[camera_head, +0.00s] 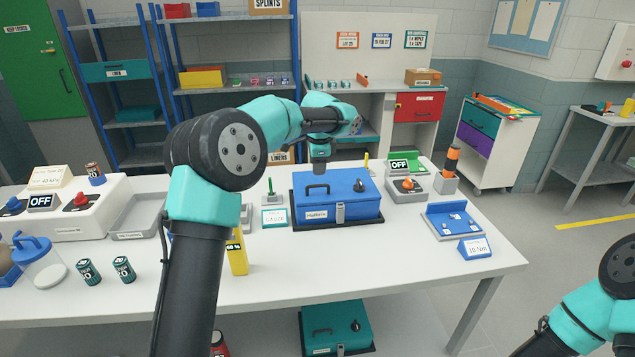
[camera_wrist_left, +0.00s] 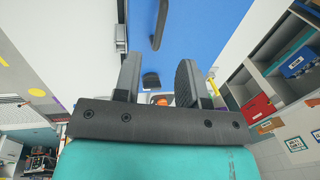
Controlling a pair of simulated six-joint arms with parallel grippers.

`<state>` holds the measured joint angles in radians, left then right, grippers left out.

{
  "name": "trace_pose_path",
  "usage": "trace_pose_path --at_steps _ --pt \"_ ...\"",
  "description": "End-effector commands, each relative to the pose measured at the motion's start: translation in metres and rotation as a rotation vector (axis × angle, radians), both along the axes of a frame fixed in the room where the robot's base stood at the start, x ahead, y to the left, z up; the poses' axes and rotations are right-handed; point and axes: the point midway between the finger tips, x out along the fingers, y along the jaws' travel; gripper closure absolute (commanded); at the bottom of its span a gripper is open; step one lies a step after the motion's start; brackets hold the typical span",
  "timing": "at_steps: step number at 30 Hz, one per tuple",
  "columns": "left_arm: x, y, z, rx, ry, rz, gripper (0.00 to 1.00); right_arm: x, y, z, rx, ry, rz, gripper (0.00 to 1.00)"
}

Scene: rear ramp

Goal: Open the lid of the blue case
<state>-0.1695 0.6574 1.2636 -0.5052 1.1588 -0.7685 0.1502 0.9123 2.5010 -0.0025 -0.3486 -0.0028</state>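The blue case (camera_head: 312,214) stands on the white table on a dark base, with its lid (camera_head: 338,187) shut. The lid bears a dark handle (camera_head: 317,187) and a dark knob (camera_head: 361,186). A grey latch (camera_head: 340,213) is on the front face. My left gripper (camera_head: 320,172) points down over the rear of the case, behind the handle. Its tips are hard to make out there. In the left wrist view the gripper (camera_wrist_left: 158,80) is open and empty, with the blue lid (camera_wrist_left: 195,35) beyond its fingers. My right gripper is out of view.
A switch box with an OFF sign (camera_head: 399,166) is right of the case, beside an orange-and-black post (camera_head: 451,160). A blue tray (camera_head: 447,222) lies further right. A yellow block (camera_head: 237,254) and a gauze sign (camera_head: 274,217) are left of the case.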

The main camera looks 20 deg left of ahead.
Motion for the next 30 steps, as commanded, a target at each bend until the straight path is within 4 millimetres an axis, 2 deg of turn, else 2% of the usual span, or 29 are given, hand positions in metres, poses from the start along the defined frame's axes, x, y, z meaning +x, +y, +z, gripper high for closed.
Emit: trace_pose_path --at_steps 6,12,17,25,30 --pt "0.006 0.004 -0.038 0.000 0.003 0.000 0.62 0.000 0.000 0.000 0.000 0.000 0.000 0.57" --pt "0.011 0.006 -0.062 0.000 0.001 0.000 0.62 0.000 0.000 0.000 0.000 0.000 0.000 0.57" --pt "0.012 0.007 -0.070 0.000 0.000 0.000 0.62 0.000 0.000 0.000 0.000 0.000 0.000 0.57" --pt "0.012 0.006 -0.071 0.000 0.000 0.000 0.63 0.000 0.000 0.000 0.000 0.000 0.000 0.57" --pt "0.012 0.006 -0.071 0.000 0.000 0.000 0.79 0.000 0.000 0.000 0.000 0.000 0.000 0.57"
